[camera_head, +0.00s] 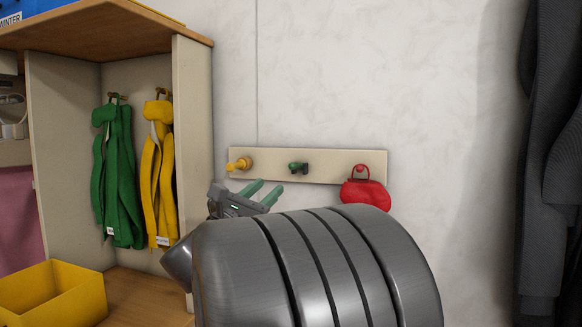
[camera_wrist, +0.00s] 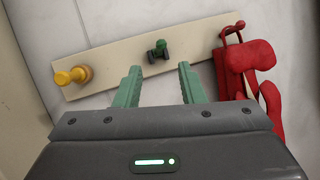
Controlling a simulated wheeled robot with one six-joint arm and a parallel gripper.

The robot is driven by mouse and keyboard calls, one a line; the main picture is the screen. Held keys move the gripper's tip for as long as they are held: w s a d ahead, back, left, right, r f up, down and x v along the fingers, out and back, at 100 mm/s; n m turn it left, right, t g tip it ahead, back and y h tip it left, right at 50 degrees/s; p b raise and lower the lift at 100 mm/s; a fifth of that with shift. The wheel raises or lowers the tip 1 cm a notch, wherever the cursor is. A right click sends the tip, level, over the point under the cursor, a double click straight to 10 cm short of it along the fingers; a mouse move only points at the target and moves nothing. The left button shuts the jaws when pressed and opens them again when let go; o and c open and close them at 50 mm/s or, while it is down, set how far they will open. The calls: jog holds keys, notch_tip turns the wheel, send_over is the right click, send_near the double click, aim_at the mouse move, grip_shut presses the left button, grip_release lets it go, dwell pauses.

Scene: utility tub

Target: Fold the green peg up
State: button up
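The green peg (camera_head: 299,168) is the middle one on a cream wall rail (camera_head: 330,180). In the wrist view the green peg (camera_wrist: 157,50) shows as a short dark-green piece at the rail, beyond my fingertips. From these views I cannot tell clearly how far it is folded. My gripper (camera_head: 262,190) is in front of the rail, below and left of the green peg in the head view. In the wrist view its two green fingers (camera_wrist: 160,77) stand apart with nothing between them, and they do not appear to touch the peg.
A yellow peg (camera_head: 240,164) is at the rail's left end.

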aim_at(290, 169)
jog(key=p+x, duration=0.1)
jog(key=x, duration=1)
jog(key=shift+d, duration=0.1)
jog(key=shift+c, duration=0.5)
grip_shut()
